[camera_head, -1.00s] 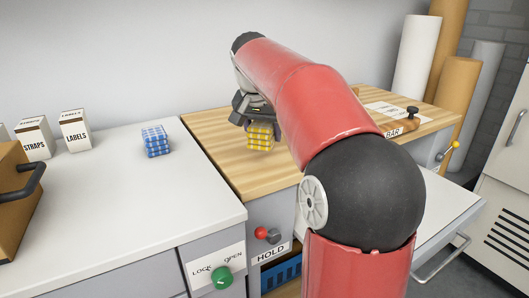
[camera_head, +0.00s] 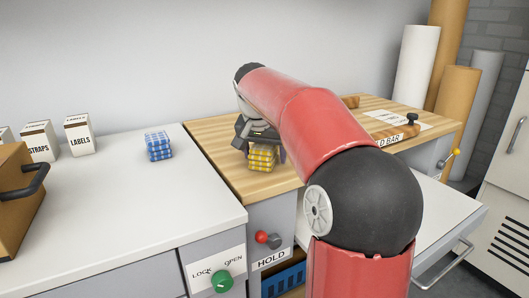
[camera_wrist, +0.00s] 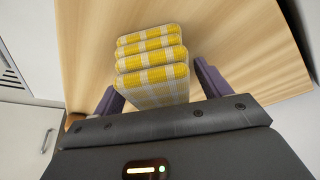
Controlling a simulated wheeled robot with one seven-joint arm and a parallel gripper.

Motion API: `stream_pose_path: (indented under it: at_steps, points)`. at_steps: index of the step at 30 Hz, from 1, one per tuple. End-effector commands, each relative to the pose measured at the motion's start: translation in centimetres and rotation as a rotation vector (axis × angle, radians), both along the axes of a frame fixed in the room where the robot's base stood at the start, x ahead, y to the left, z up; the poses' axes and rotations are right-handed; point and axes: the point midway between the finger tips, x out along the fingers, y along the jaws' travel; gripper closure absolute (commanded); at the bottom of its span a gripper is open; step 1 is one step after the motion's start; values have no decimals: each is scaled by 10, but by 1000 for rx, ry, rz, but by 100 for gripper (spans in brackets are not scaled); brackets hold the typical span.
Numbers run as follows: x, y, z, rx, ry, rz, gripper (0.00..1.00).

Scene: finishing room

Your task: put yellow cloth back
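The yellow checked cloth (camera_head: 262,158) is a folded stack on the wooden worktop, below my gripper. In the wrist view the yellow cloth (camera_wrist: 152,62) lies between the two fingers, its folded layers toward the camera. My gripper (camera_head: 261,150) points down over it. In the wrist view my gripper (camera_wrist: 160,88) is open, with a finger on each side of the cloth and a visible gap at the right finger. Whether the left finger touches the cloth is unclear. The arm hides part of the worktop.
A blue checked cloth (camera_head: 158,146) lies on the white counter (camera_head: 110,195) to the left. A bar with a black knob (camera_head: 398,134) is at the right of the wooden worktop (camera_head: 215,140).

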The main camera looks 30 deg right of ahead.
Motion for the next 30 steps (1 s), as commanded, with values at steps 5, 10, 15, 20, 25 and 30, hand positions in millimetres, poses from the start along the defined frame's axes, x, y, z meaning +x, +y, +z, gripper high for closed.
stream_pose_path:
  at_steps: [5, 10, 15, 20, 25, 30]
  points:
    - [0, 0, 1, 0, 0, 0, 24]
    - [-3, 3, 15, -1, -1, 0, 24]
    - [-12, 13, 48, -3, -4, 1, 24]
    - [-22, 22, 80, -1, -3, 3, 24]
    - [-29, 29, 103, 0, -1, 1, 24]
    - [-33, 32, 113, 0, 0, 1, 24]
